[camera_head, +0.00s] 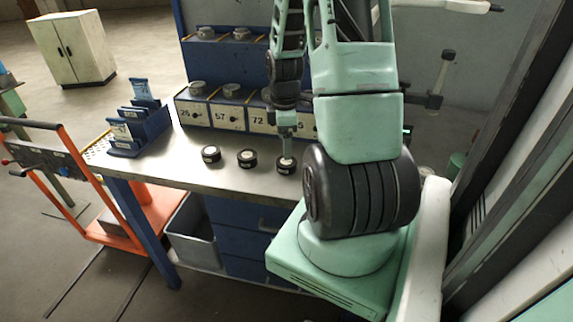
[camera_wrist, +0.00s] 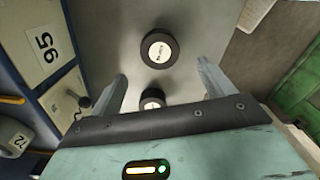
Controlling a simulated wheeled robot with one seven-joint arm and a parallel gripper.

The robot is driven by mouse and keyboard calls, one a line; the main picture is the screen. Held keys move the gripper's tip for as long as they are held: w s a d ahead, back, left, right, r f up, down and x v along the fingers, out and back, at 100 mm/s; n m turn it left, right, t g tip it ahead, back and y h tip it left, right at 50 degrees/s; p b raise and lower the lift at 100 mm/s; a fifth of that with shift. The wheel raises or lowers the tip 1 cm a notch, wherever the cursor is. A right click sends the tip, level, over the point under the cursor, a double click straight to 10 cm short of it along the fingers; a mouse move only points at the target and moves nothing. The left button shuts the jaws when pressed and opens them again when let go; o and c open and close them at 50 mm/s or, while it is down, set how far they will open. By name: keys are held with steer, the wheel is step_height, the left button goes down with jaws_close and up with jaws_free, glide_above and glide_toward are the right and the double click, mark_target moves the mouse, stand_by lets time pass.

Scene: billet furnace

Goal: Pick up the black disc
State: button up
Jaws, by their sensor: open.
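Three black discs with pale labelled tops stand in a row on the metal bench top: a left disc (camera_head: 211,154), a middle disc (camera_head: 247,158) and a right disc (camera_head: 286,168). My gripper (camera_head: 286,148) points down just above the right disc in the head view. In the wrist view my gripper (camera_wrist: 162,72) has its fingers spread wide with nothing clamped. One disc (camera_wrist: 159,48) lies beyond the fingertips there. Another disc (camera_wrist: 152,97) shows between the fingers, its lower part hidden by the gripper body. Contact with the right disc is not clear.
A row of numbered boxes (camera_head: 215,115) stands along the back of the bench (camera_head: 180,158). A blue rack (camera_head: 150,126) holds packets at the left end. An orange trolley (camera_head: 85,190) stands left of the bench. The bench's front strip is clear.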

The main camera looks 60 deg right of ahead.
mark_target(286, 165)
steer(key=shift+s+d+f+p, duration=0.15)
steer(key=shift+f+p, duration=0.1)
steer(key=shift+f, duration=1.45)
steer(key=shift+s+f+p, duration=0.1)
steer(key=shift+f+p, duration=0.15)
steer(key=shift+f, duration=1.4)
steer(key=c, duration=1.6)
steer(key=shift+o, duration=0.2)
steer(key=shift+r, duration=0.15)
